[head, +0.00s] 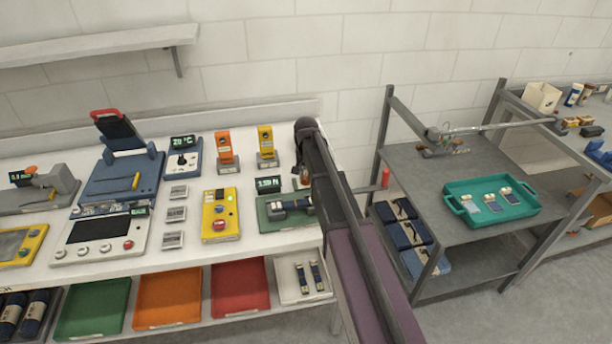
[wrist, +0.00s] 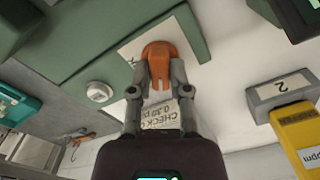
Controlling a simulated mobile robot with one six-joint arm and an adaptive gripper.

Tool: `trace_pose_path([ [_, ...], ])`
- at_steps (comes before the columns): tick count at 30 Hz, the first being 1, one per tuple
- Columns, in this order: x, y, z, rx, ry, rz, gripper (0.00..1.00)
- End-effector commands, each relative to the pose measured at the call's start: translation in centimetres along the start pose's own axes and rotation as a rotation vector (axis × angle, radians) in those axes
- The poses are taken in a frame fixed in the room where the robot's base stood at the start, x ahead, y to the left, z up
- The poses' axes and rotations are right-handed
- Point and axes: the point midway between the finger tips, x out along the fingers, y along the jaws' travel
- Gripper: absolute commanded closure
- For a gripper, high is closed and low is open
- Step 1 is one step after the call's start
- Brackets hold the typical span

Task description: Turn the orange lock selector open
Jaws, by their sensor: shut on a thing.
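The orange lock selector (wrist: 160,58) is at the upper middle of the wrist view, over a pale plate on a green fixture (wrist: 92,62). My gripper (wrist: 158,78) is shut on the selector, with one grey finger on each side of it. A printed label reading "CHECK" (wrist: 165,115) shows between the fingers. In the head view, the green fixture (head: 266,223) is at the right end of the white bench, with a dark cylinder on it. My arm covers part of that area, and the selector is mostly hidden there.
A grey rack with a teal tray (head: 522,212) stands right of the bench.

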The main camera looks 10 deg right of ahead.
Motion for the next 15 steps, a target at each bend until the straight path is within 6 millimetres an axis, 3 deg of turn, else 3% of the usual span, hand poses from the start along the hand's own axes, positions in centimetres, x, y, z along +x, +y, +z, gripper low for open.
trace_pose_path([
  [15,0.03,0.05,0.09,-0.403,-0.002,0.001,1.0],
])
